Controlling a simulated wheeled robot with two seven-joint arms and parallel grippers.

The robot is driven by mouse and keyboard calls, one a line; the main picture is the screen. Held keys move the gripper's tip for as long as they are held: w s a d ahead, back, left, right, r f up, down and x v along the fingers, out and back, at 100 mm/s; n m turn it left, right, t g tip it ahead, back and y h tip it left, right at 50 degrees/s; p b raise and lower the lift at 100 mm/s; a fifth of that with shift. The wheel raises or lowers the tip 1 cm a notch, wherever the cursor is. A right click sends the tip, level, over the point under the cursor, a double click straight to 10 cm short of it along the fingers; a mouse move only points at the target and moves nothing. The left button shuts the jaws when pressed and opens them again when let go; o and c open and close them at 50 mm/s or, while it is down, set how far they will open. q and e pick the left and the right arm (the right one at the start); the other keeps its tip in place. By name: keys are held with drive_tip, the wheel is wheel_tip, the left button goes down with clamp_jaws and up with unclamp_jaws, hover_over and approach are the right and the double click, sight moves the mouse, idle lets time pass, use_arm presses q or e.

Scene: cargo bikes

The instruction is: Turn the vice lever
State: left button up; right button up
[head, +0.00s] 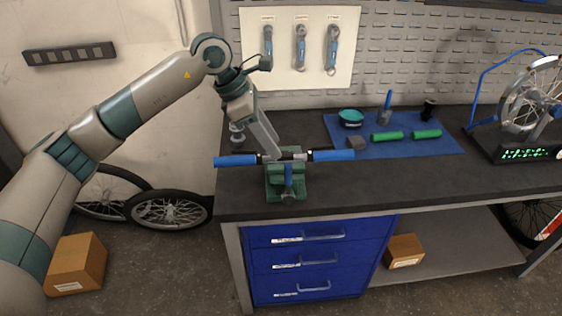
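The green vice (272,187) stands at the front left edge of the dark workbench. A bar with blue grips at both ends (334,155) lies across the top of the vice. My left gripper (270,153) points down just above and behind the bar, near the vice. I cannot tell whether it touches the bar or whether its fingers are open. My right gripper is out of view.
A blue mat (440,147) with green grips (387,135), a teal-topped bowl (351,118) and other small items lies right of the vice. A wheel stand (510,150) is at far right. Blue drawers (310,262) are below.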

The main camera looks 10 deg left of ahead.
use_arm(q)
drive_tip(key=shift+b+v, duration=0.5)
drive_tip(key=shift+v, duration=1.75)
